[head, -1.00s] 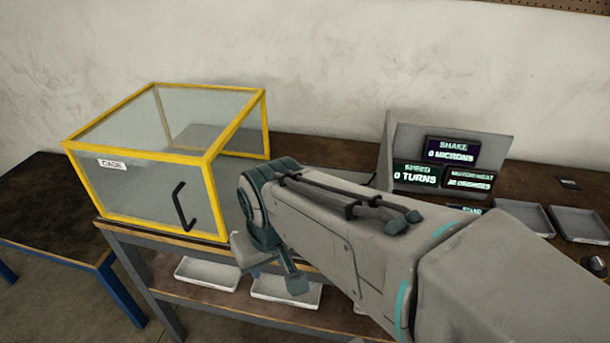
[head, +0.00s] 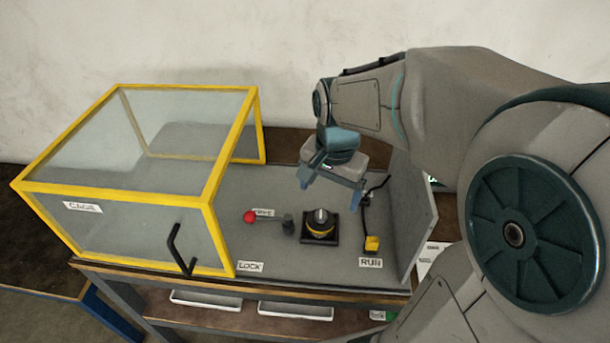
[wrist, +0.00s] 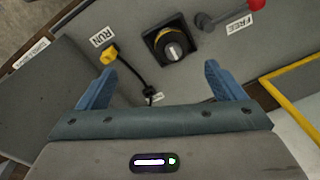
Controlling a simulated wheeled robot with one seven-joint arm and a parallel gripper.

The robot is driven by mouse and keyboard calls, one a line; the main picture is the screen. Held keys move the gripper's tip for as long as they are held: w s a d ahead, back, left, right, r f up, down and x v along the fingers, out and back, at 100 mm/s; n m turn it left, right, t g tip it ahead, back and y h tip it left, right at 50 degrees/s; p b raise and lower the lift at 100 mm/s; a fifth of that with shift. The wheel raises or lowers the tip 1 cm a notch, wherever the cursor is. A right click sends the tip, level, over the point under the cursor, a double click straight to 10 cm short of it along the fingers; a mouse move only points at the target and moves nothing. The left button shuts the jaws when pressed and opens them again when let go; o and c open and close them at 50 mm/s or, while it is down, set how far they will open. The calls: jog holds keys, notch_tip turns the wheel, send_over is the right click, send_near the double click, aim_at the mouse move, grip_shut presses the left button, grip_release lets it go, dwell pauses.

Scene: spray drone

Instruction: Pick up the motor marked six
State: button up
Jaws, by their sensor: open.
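A round motor (head: 320,218) with a silver top and a yellow-and-black body sits upright in a square black mount on the grey bench plate. It also shows in the wrist view (wrist: 173,50), with a small dark mark on top that I cannot read. My gripper (head: 331,192) points down above and slightly behind the motor, open and empty. In the wrist view its two blue fingers (wrist: 160,73) are spread, with the motor beyond their tips and apart from them.
A yellow-framed clear cage (head: 140,170) stands left of the motor. A red-knobbed lever (head: 250,216) lies close to the motor's left, near FREE and LOCK labels. A yellow RUN switch (head: 372,243) with a black cable is at right, before an upright grey panel (head: 415,220).

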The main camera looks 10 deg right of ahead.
aim_at(321, 213)
jog(key=w+f+m, duration=0.1)
jog(key=f, duration=0.2)
jog(key=w+f+m, duration=0.1)
jog(key=w+f, duration=0.1)
jog(key=f, duration=0.1)
jog(key=w+f+m+g, duration=0.1)
jog(key=f+m, duration=0.1)
jog(key=f, duration=0.1)
jog(key=shift+w+d+f+p, duration=0.1)
jog(key=shift+w+f+p, duration=0.2)
jog(key=shift+p, duration=0.1)
jog(key=shift+w+f+p, duration=0.15)
jog(key=shift+f+p, duration=0.05)
jog(key=shift+f, duration=1.15)
jog(key=shift+w+f+p, duration=0.15)
jog(key=shift+f+p, duration=0.05)
jog(key=shift+f, duration=1.1)
jog(key=shift+r, duration=0.1)
jog(key=c, duration=1.5)
